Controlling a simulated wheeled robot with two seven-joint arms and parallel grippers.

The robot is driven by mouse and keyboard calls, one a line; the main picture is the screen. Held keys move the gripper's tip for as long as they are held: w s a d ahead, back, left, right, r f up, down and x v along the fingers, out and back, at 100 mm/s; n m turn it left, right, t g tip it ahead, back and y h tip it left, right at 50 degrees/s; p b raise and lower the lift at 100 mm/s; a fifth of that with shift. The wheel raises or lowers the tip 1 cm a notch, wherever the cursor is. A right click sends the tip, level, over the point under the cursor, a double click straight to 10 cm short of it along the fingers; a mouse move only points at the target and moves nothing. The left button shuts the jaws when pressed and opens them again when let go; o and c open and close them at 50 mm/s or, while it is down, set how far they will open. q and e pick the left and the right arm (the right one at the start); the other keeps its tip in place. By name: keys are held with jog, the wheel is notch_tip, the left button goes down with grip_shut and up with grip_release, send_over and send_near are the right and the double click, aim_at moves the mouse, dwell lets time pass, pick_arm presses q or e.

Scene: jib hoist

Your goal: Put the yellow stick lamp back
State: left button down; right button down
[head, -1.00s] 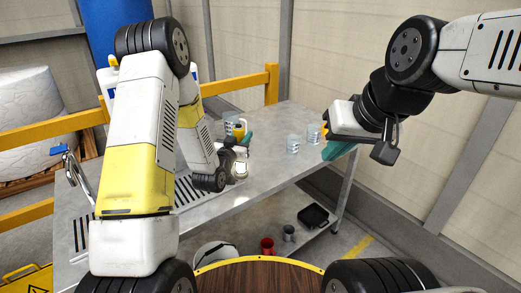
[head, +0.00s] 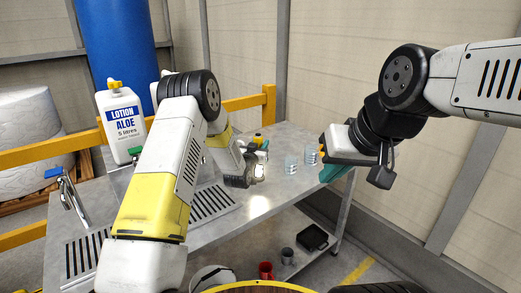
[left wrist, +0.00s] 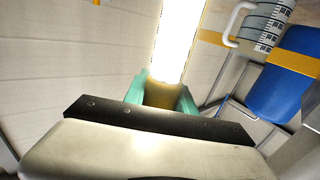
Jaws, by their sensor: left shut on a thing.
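The yellow stick lamp (left wrist: 178,38) shows in the left wrist view as a brightly lit white tube with a yellow end (left wrist: 159,95). My left gripper (left wrist: 161,96) is shut on that yellow end, one green finger on each side, and the tube points away from it. In the head view my left gripper (head: 264,146) is over the far part of the metal table, partly hidden by its own wrist, and a small yellow bit shows there. My right gripper (head: 337,172) is at the table's right edge with teal fingers; its gap is not clear.
Clear measuring cups (head: 291,164) stand on the metal table (head: 230,230) between my grippers. A lotion bottle (head: 122,125), a tap (head: 70,190) and drain grilles (head: 212,203) are at left. A red mug (head: 266,270) and black tray (head: 312,238) sit on the lower shelf.

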pick_arm(q)
jog(key=shift+w+d, duration=0.2)
jog(key=shift+w, duration=0.15)
jog(key=shift+f, duration=1.85)
jog(key=c, duration=1)
grip_release()
jog(key=shift+f, duration=0.1)
jog(key=shift+c, duration=0.2)
